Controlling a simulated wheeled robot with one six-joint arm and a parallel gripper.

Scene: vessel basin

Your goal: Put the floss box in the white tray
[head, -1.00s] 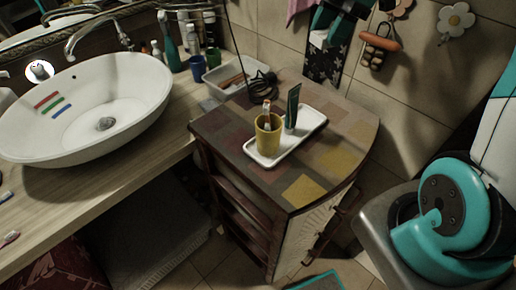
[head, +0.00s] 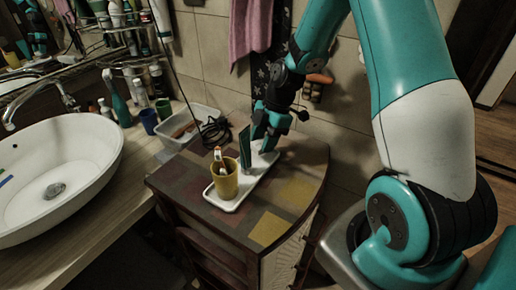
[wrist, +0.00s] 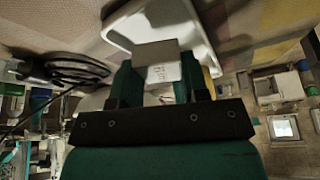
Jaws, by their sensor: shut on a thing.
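The white tray (head: 228,206) lies on the patchwork-topped cabinet, and its white rim also shows in the wrist view (wrist: 112,27). In the wrist view my gripper (wrist: 158,80) is shut on a small pale box (wrist: 158,62), apparently the floss box. The box overlaps the tray in that view; I cannot tell if it touches it. The box is not clearly visible in the head view.
A white bin (head: 163,137) and a coiled black cable (head: 214,131) are behind to the left. The washbasin (head: 98,168) is at the left. The cabinet top (head: 295,190) is bare to the right of the tray.

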